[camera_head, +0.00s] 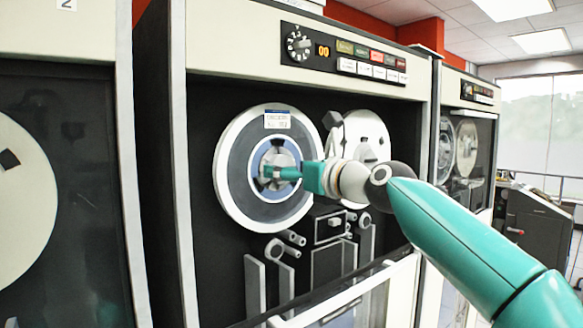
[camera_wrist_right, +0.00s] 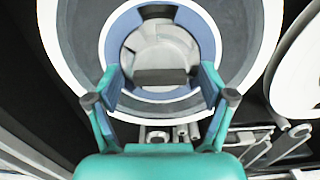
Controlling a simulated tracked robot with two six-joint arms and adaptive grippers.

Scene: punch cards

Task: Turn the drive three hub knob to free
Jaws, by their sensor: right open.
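The hub knob (camera_head: 283,158) is a grey-silver disc at the centre of the left tape reel (camera_head: 241,145) on the middle cabinet. In the right wrist view the knob (camera_wrist_right: 160,50) shows a dark bar across its lower part, with a blue ring around it. My right gripper (camera_head: 272,172) is in front of the hub and hides part of the knob. In the right wrist view its two fingers (camera_wrist_right: 160,80) are spread apart, one on each side of the knob. I cannot tell whether they touch it. My left gripper is not in view.
A second white reel (camera_head: 352,130) sits close to the right of the hub, behind my right wrist. Rollers and guide posts (camera_head: 283,248) stand out below the reels. A control panel with a dial (camera_head: 298,45) is above. A pale frame edge (camera_head: 350,292) crosses below.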

